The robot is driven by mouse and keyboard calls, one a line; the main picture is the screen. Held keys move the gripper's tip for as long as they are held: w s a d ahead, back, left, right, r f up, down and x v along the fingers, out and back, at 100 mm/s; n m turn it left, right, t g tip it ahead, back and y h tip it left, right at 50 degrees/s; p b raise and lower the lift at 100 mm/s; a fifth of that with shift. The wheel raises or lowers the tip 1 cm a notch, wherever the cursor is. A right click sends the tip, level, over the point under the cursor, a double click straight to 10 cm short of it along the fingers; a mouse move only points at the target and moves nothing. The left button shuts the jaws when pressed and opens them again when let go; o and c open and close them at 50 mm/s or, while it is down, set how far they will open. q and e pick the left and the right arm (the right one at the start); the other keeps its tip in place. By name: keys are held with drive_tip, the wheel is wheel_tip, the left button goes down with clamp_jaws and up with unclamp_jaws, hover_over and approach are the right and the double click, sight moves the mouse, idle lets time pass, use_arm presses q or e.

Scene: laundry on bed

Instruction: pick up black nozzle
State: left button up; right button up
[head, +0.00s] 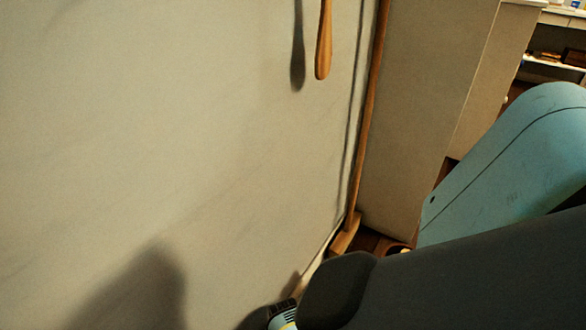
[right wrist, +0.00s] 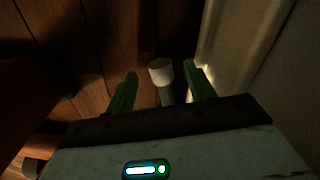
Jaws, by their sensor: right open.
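My right gripper (right wrist: 160,72) shows in the right wrist view with its two green fingers apart. A short cylinder (right wrist: 161,72) with a pale, rounded end and a darker grey body is between the fingers, with a gap on each side. It looks grey-white in this dim light, so I cannot tell whether it is the black nozzle. Its lower part is hidden behind the gripper body. No clearly black nozzle shows in the head view. My left gripper is not in view.
A wooden floor (right wrist: 85,40) lies below the right gripper, with a pale wall edge (right wrist: 222,45) close on its right. In the head view a large pale wall (head: 180,130) fills the left, with a wooden handle (head: 323,45) hanging against it. Shelves (head: 555,62) stand far right.

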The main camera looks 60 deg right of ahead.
drive_tip(key=shift+f+b, duration=0.45)
drive_tip(key=shift+f, duration=0.5)
drive_tip(key=c, duration=1.1)
drive_tip(key=shift+c, duration=0.2)
